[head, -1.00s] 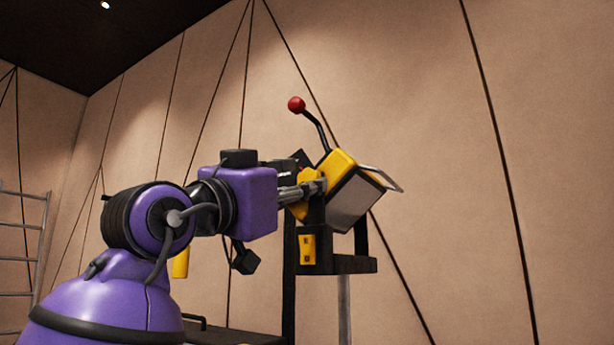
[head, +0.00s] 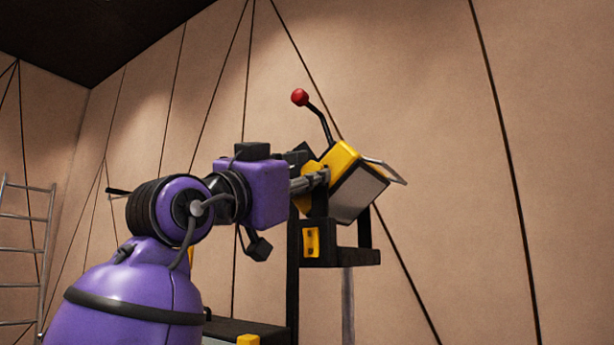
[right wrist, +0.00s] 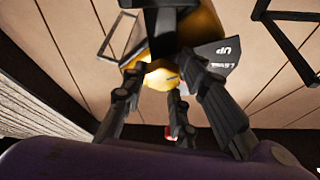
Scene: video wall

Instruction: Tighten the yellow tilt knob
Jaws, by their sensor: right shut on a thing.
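My right gripper (head: 313,183) reaches in from the left at the lower left side of a yellow-and-grey head unit (head: 342,160). In the right wrist view its fingers (right wrist: 165,88) are closed in around a yellow part (right wrist: 160,76), which looks like the tilt knob. The fingers and a dark bar above partly hide this part. In the head view the knob is hidden or cannot be told apart from the yellow around the fingertips. My left gripper is in neither view.
A black lever with a red ball (head: 300,97) rises above the unit. A black bracket (head: 345,257) with a yellow plate (head: 311,242) supports it on a pole. A metal ladder (head: 22,255) stands at far left. Open wall lies to the right.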

